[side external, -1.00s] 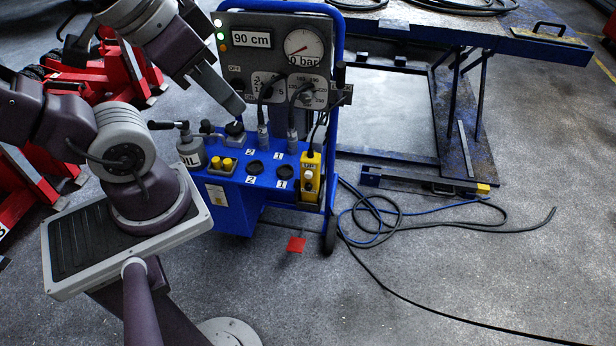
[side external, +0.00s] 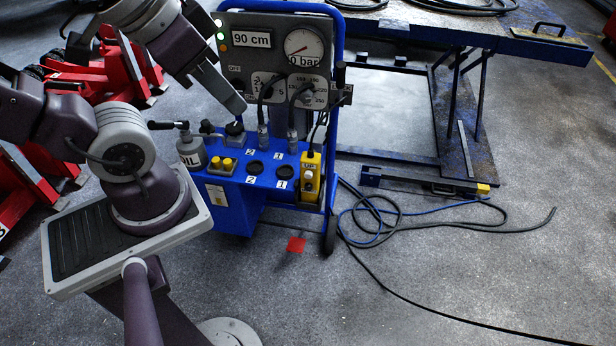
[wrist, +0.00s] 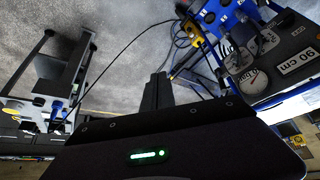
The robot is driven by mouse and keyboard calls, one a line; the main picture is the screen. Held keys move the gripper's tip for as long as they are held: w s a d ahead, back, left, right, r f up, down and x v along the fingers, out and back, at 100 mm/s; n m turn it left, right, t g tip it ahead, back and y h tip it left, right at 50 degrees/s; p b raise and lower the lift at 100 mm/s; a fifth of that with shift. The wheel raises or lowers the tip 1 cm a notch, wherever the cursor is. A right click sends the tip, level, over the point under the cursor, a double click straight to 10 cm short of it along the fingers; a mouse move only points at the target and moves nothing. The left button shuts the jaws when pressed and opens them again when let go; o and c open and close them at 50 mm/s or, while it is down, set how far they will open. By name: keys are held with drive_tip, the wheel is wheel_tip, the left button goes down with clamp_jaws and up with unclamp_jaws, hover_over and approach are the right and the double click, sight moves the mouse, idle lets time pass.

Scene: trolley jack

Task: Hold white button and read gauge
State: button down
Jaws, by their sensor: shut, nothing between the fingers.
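The yellow pendant (side external: 309,178) marked UP hangs on the right front of the blue jack unit. A small white button (side external: 308,187) shows on its face. The round gauge (side external: 304,47) is at the top right of the grey panel; its label reads 0 bar. My gripper (side external: 238,108) is shut and empty in front of the panel's left part, above the oil cap and apart from the pendant. In the wrist view my gripper's dark fingers (wrist: 157,92) point up the picture, with the pendant (wrist: 191,31) beyond and the gauge (wrist: 253,82) to the right.
The blue unit (side external: 232,208) carries a grey oil bottle (side external: 191,152), a yellow two-button box (side external: 221,166) and upright hoses (side external: 263,110). A display (side external: 251,39) reads 90 cm. Black and blue cables (side external: 385,215) lie on the floor at right. A red patch (side external: 296,245) lies in front.

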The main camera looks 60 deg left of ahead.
sight(308, 176)
drive_tip(key=w+a+f+m+g+y, duration=0.2)
drive_tip(key=w+f+m+g+y, duration=0.4)
drive_tip(key=w+f+m, duration=0.7)
drive_tip(key=a+f+m+y, duration=0.1)
drive_tip(key=f+m+y, duration=0.1)
drive_tip(key=f, duration=0.8)
drive_tip(key=w+a+f+m+t+y, duration=0.1)
drive_tip(key=f+m, duration=0.3)
drive_tip(key=f, duration=0.6)
drive_tip(key=a+f+m+t+y, duration=0.1)
drive_tip(key=a+f+m+y, duration=0.1)
drive_tip(key=f, duration=0.8)
drive_tip(key=shift+w+f+m+y, duration=0.15)
drive_tip(key=shift+f+m+y, duration=0.2)
drive_tip(key=shift+m+y, duration=0.2)
drive_tip(key=shift+a, duration=0.15)
drive_tip(key=shift+w+a, duration=3.05)
drive_tip(key=shift+w, duration=0.05)
drive_tip(key=shift+w+a, duration=0.25)
drive_tip(key=shift+a, duration=0.05)
